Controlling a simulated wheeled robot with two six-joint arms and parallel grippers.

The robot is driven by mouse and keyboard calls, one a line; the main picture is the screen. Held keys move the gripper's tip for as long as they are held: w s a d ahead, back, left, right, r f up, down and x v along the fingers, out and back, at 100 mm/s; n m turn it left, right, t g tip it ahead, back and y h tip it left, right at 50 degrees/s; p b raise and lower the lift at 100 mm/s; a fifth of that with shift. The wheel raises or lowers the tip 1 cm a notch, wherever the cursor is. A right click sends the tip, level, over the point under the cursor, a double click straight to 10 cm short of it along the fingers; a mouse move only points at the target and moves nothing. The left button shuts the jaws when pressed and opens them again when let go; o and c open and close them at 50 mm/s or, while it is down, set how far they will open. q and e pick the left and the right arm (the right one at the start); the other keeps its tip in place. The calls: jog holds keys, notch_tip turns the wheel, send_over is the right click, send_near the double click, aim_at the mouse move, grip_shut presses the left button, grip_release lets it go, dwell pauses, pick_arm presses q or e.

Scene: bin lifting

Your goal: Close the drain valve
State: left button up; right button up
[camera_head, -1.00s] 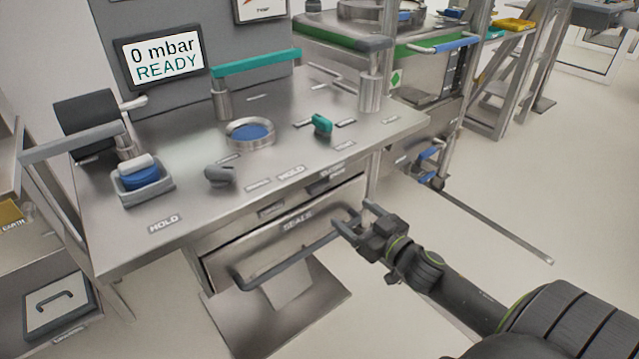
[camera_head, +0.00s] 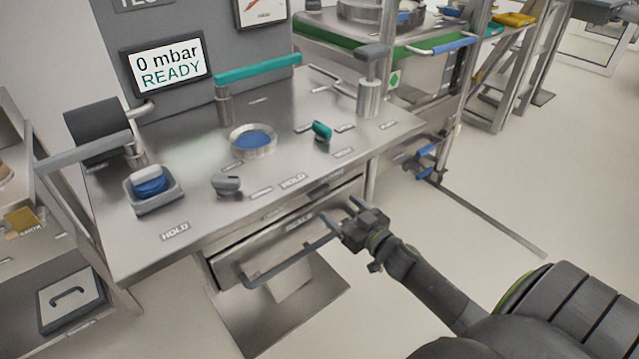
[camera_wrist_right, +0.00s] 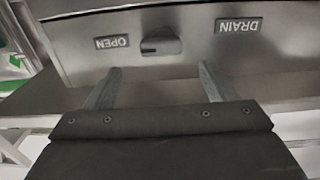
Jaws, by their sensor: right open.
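In the right wrist view, the drain valve shows as a small grey knob (camera_wrist_right: 161,44) on a metal front panel, between an OPEN label (camera_wrist_right: 112,43) and a DRAIN label (camera_wrist_right: 239,26). The labels appear upside down there. My right gripper (camera_wrist_right: 160,84) is open and empty, its two fingers pointing at the panel on either side of the knob, short of it. In the head view, my right gripper (camera_head: 338,219) is at the bench's front, just by the drawer handle. The knob is too small to tell in the head view. My left gripper is not in view.
A drawer with a long grey handle (camera_head: 290,266) lies below the panel. A screen (camera_head: 167,62) reads 0 mbar READY.

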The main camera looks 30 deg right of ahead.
aim_at(322, 194)
jog(key=w, duration=0.6)
jog(key=w+p, duration=0.1)
jog(key=w, duration=0.2)
jog(key=shift+w+a, duration=0.15)
jog(key=shift+a, duration=0.25)
jog(key=c, duration=1)
